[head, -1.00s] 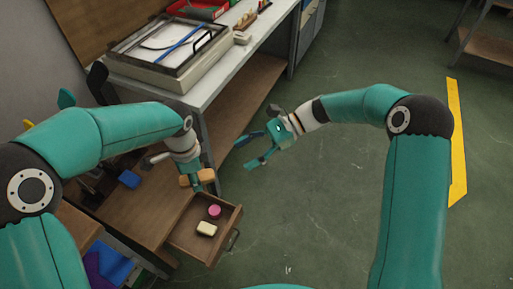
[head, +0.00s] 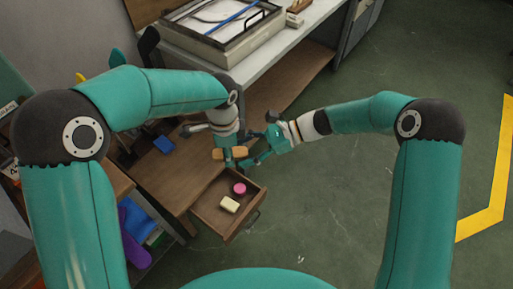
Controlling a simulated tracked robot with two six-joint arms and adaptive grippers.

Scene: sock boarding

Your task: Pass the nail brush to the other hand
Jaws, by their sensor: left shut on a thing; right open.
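The nail brush (head: 221,154) is a small orange-brown block. My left gripper (head: 230,155) is shut on it and holds it above the back of the open drawer (head: 214,219). The brush sticks out on both sides of the fingers. My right gripper (head: 254,148) is open and points left, with its fingertips close to the brush's right end. I cannot tell whether they touch it.
The drawer holds a pink round thing (head: 239,188) and a cream block (head: 230,204). A blue block (head: 164,144) lies on the wooden desk (head: 165,180). A grey bench (head: 285,45) with a framed tray stands behind. The green floor at right is clear.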

